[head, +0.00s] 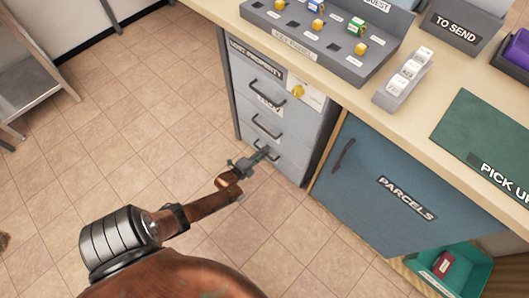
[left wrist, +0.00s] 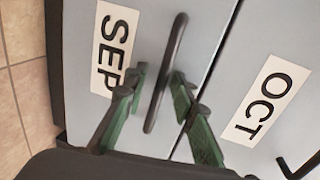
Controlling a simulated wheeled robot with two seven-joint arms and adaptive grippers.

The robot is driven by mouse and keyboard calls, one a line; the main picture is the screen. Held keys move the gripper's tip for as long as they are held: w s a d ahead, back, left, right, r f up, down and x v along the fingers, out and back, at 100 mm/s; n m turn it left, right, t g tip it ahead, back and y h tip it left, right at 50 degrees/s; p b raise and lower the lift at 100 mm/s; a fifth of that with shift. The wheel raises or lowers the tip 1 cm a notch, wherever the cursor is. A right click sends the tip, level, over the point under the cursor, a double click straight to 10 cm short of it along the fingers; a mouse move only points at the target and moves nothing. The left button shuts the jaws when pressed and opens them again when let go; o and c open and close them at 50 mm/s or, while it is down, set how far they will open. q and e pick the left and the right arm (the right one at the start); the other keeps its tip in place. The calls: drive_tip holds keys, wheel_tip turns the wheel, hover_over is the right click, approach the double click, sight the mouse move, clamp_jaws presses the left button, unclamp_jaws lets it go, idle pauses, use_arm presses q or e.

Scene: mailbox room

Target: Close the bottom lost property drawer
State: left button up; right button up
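The grey lost property cabinet (head: 235,75) has a stack of drawers with dark bar handles. The bottom drawer (head: 290,168) is lowest, near the floor; it looks flush or nearly so, and any small gap is hard to tell. In the left wrist view the drawer labelled SEP (left wrist: 115,48) has its dark handle (left wrist: 178,45) between my green-padded fingers. My left gripper (head: 256,160) is at the bottom handle, and it also shows in the left wrist view (left wrist: 160,78). Its fingers are apart, one on each side of the handle. My right gripper is not in view.
The drawer labelled OCT (left wrist: 268,97) is beside the SEP drawer in the left wrist view. A blue parcels door (head: 375,185) stands to the right, with a teal tray (head: 470,270) below. The counter (head: 340,95) overhangs the drawers. Tiled floor (head: 130,130) is clear to the left.

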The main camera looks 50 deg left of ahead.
use_arm(q)
drive_tip(key=v, duration=1.2)
idle(0.5)
